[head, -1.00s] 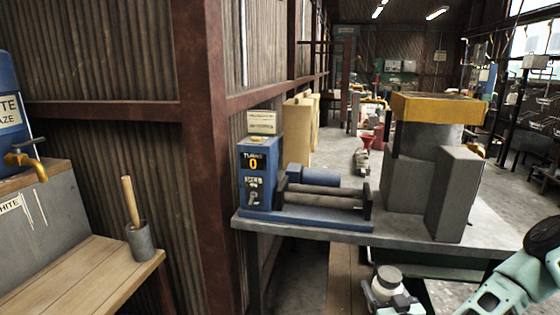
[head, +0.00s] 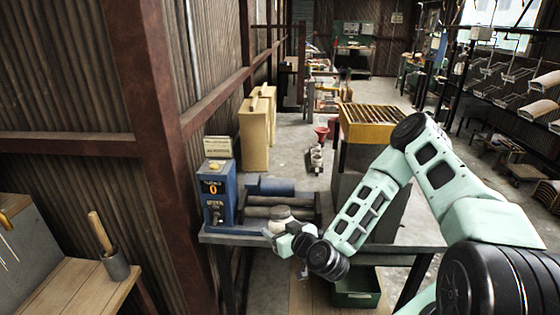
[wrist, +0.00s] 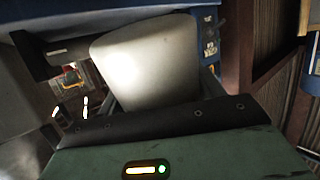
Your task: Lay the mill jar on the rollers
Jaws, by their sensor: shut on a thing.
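The mill jar (head: 283,224) is pale cream with a grey lid. It shows in the head view at the near edge of the roller mill, lid up. In the wrist view the jar (wrist: 150,62) fills the middle. My gripper (head: 276,240) is shut on the jar; its fingers are partly hidden. The dark rollers (head: 258,212) lie level behind the jar, between a blue control box (head: 219,196) reading 0 and an end support. The jar overlaps the rollers in the picture; whether it touches them I cannot tell.
A blue motor (head: 270,187) sits behind the rollers. A grey block stack topped by a yellow slotted frame (head: 377,121) stands right of the mill, partly behind my arm. A green bin (head: 358,290) is below the bench. A wooden bench with a pestle in a grey cup (head: 116,264) is at left.

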